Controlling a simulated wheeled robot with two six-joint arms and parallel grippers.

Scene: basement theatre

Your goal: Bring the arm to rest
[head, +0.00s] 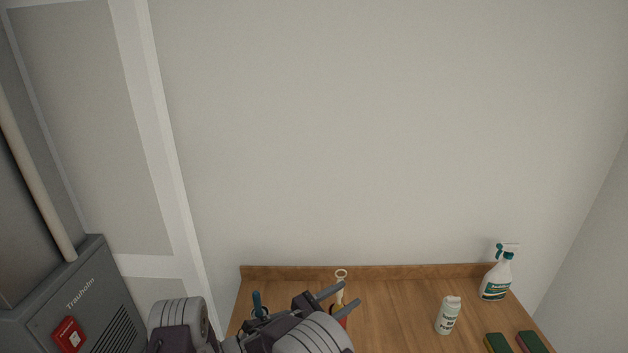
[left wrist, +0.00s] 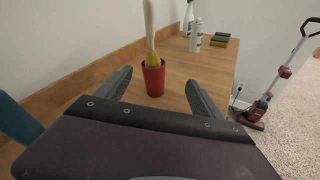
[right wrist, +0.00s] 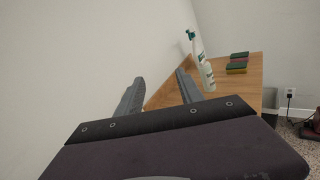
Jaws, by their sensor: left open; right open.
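My right gripper (head: 349,295) is open, above the wooden worktop (head: 400,300) in the head view. Its fingers overlap the red cup (head: 344,321) and the brush (head: 340,288) in that picture. In the right wrist view its open fingers (right wrist: 160,82) have nothing clearly held between them. My left gripper (left wrist: 158,78) is open in the left wrist view. The red cup (left wrist: 153,78) with the upright brush (left wrist: 150,30) shows between its fingers in the picture, with gaps on both sides. I cannot make out the left gripper's fingers in the head view.
A white bottle (head: 447,316), a spray bottle (head: 496,278) and two sponges (head: 528,342) stand at the worktop's right. A teal object (head: 258,304) is left of the cup. A wall rises behind. A grey cabinet (head: 85,300) is at left, a red vacuum cleaner (left wrist: 256,112) on carpet.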

